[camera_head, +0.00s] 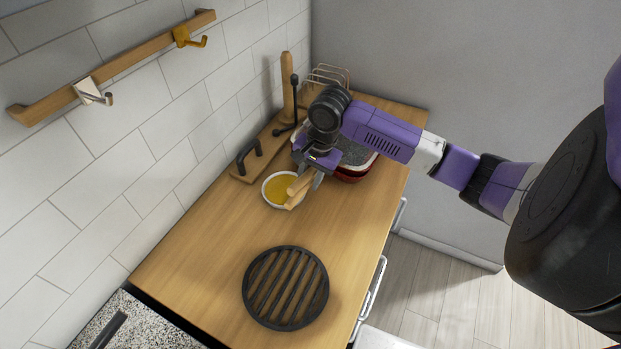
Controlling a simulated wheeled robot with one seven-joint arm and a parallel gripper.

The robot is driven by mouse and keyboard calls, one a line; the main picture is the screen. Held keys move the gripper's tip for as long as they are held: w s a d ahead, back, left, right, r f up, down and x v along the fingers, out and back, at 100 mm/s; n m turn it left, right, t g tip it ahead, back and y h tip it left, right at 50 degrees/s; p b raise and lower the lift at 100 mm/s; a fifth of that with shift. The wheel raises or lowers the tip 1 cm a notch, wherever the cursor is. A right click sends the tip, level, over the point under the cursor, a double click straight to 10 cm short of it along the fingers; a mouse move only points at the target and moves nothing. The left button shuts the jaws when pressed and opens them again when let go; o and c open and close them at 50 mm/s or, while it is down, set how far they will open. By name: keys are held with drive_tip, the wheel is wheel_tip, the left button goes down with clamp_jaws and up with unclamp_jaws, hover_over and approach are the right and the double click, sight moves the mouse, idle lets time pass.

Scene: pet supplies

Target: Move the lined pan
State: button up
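A red pan (350,177) with a pale rim and a speckled grey inside stands at the back right of the wooden counter (220,255). My arm and gripper cover much of it. My gripper (304,184) points down in front of the pan, to its left. Tan, wood-coloured pieces (297,190) show at its fingertips. I cannot tell whether they are held or lie behind the fingers. A round white-rimmed dish (267,198) with a yellow inside is just left of the fingertips, partly covered by them.
A round black slatted grate (286,288) lies at the front of the counter. A wooden board with a black handle (249,156), a wooden post (287,88) and a wire rack (327,75) stand at the back. Counter between dish and grate is clear.

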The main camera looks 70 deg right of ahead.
sight(313, 169)
drive_tip(key=shift+o, duration=1.3)
drive_tip(key=shift+s+r, duration=0.1)
drive_tip(key=r, duration=0.2)
drive_tip(key=s+r, duration=0.1)
drive_tip(key=r, duration=0.2)
drive_tip(key=r+b, duration=0.1)
drive_tip(key=r, duration=0.1)
drive_tip(key=shift+s+r, duration=0.25)
